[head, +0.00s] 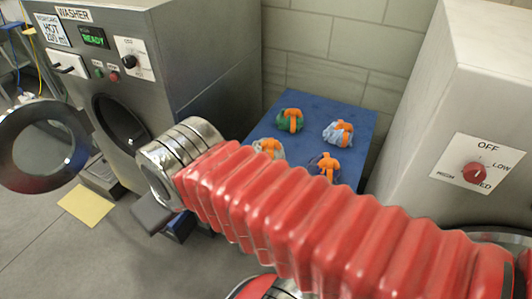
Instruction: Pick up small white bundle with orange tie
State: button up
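Several small bundles with orange ties lie on a blue tabletop (310,110) between the washer and the right-hand machine. A whitish bundle (270,156) is at the near left, its lower part hidden behind my red arm. A pale blue-white bundle (331,136) is at the right. A green bundle (282,128) is at the back left, and a dark purple-blue bundle (316,163) is nearest, partly behind my arm. My arm crosses in front of the table and ends in metal rings at the left.
A grey washer (195,60) stands at the left with its round door (42,146) swung open. A pale machine with a red knob (474,172) stands close at the right. A block wall is behind the table. A yellow sheet (88,205) lies on the floor.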

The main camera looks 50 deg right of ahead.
aim_at(274, 147)
jog(key=z, duration=0.05)
jog(key=i, duration=1)
jog(key=u, duration=0.05)
